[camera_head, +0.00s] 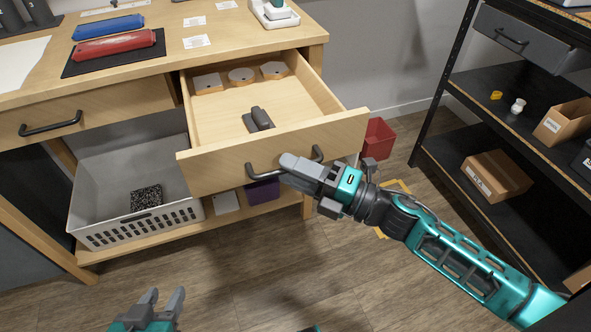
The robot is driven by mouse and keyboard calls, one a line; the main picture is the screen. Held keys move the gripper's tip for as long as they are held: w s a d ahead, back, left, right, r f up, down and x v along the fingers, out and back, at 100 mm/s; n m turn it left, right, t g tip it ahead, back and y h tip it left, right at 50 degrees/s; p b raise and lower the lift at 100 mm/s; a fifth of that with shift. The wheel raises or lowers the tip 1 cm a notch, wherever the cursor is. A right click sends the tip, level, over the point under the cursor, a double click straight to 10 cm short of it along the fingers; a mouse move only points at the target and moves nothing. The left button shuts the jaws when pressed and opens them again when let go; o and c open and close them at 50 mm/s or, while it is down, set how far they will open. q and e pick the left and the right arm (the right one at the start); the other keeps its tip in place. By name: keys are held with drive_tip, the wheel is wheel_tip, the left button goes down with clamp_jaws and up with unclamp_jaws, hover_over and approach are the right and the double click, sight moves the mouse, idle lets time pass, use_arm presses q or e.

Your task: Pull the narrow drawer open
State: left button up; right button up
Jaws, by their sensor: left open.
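The wooden drawer (225,165) under the right part of the workbench stands pulled well out, with its inside showing. Its dark bar handle (262,172) is on the front panel. My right gripper (292,168) is at this handle, its fingers closed around the bar and covering part of it. My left gripper (163,298) is low at the bottom edge, open and empty, away from the drawer. Inside the drawer are a dark grey object (258,119) and several light wooden pieces with grey rims (241,76) at the back.
A shut wooden drawer (100,108) with a dark handle is at the left. Below stands a grey basket (140,225) on the lower shelf. A red bin (378,138) is on the floor behind my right gripper. A black shelf rack (475,140) stands at the right. Floor in front is clear.

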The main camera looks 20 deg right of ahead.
idle(0.3)
drive_tip(key=v, duration=1.3)
drive_tip(key=shift+w+r, duration=0.1)
